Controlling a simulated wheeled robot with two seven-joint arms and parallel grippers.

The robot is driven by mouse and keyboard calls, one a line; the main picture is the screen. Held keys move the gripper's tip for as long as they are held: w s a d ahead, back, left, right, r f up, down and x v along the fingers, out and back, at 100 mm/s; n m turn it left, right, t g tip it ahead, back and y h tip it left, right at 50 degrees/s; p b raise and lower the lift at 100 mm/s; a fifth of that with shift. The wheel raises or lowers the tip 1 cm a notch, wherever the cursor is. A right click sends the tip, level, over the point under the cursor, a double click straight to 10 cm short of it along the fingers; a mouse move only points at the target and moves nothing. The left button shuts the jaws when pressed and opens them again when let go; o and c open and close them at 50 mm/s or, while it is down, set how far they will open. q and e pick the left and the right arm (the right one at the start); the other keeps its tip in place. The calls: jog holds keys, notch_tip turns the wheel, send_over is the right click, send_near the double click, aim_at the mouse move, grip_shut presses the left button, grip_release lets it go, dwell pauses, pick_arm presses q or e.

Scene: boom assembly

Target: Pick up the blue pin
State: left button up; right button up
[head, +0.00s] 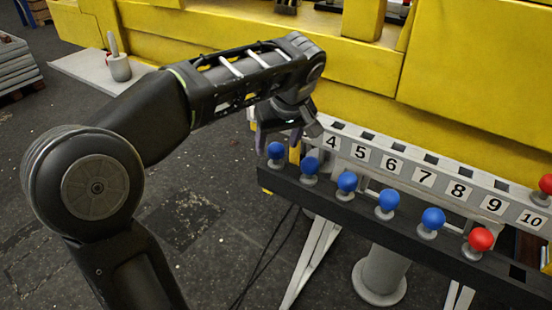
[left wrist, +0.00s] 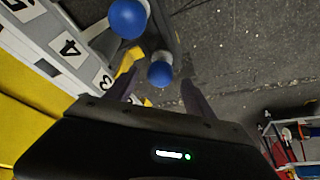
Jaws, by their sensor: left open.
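Several blue pins with round heads stand in a row along the black front rail. The leftmost blue pin (head: 276,150) is right at my left gripper (head: 278,139), which points down at the rail's left end. In the left wrist view a blue pin head (left wrist: 160,72) lies ahead, between the directions of the two open fingers (left wrist: 158,90). I cannot tell whether the fingers touch it. Another blue pin (left wrist: 128,18) is farther up in that view. The neighbouring blue pin (head: 310,166) stands just right of the gripper. My right gripper is not in view.
A numbered grey rail (head: 423,177) with square slots runs behind the pins. Red pins stand at the right, one on the front rail (head: 480,239) and one on the numbered rail (head: 546,184). A yellow structure (head: 480,70) rises behind. Dark floor (head: 190,220) lies open at the left.

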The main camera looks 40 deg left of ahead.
aim_at(276, 164)
pick_arm(q)
jog(key=p+x, duration=0.1)
jog(key=x, duration=0.3)
jog(key=shift+a+f, duration=0.1)
jog(key=shift+f, duration=0.3)
jog(key=shift+c, duration=0.2)
grip_shut()
dwell(0.5)
